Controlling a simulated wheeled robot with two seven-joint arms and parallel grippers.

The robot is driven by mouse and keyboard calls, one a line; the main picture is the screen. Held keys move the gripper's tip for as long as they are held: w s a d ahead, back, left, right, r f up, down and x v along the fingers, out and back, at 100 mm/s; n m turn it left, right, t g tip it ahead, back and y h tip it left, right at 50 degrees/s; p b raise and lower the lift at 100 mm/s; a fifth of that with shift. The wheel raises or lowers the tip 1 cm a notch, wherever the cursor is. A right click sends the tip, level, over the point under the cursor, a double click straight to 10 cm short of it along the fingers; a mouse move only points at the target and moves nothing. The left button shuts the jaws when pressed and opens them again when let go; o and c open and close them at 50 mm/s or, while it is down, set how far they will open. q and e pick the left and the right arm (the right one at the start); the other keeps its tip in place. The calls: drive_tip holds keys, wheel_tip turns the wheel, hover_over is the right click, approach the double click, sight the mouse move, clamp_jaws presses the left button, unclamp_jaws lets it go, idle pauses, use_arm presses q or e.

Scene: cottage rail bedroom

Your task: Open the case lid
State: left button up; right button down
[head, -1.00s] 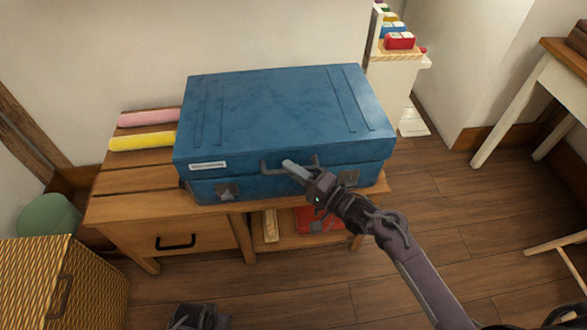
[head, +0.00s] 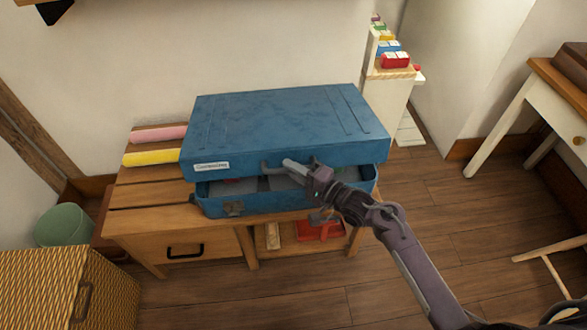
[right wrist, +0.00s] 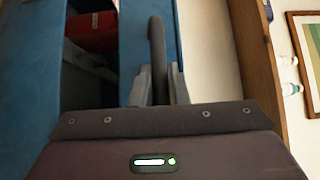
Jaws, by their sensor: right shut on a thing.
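The blue case (head: 285,122) lies on a wooden bench. Its lid is raised a little at the front, with a narrow gap above the base (head: 285,206). Grey and red contents show dimly inside the gap. My right gripper (head: 290,164) is at the front of the lid, shut on the dark lid handle (head: 268,170). In the right wrist view the handle (right wrist: 157,45) stands between the two fingers, and a red thing (right wrist: 92,32) shows inside the case. A latch (head: 233,208) shows on the base's front left. My left gripper is not seen.
The wooden bench (head: 150,215) has a drawer and an open shelf holding a red thing (head: 318,231). Pink (head: 158,134) and yellow (head: 151,158) rolls lie left of the case. A wicker box (head: 70,290) stands at front left. A white shelf (head: 388,100) stands at back right. The floor at right is mostly clear.

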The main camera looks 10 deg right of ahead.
drive_tip(key=w+r+m+g+h+p, duration=0.1)
drive_tip(key=w+r+m+g+p, duration=0.1)
drive_tip(key=w+r+p, duration=0.6)
drive_tip(key=shift+w+r+m+g+h+p, duration=0.2)
drive_tip(key=shift+r+m+g+h+p, duration=0.15)
drive_tip(key=shift+r+p, duration=3.1)
drive_tip(key=shift+f, duration=0.2)
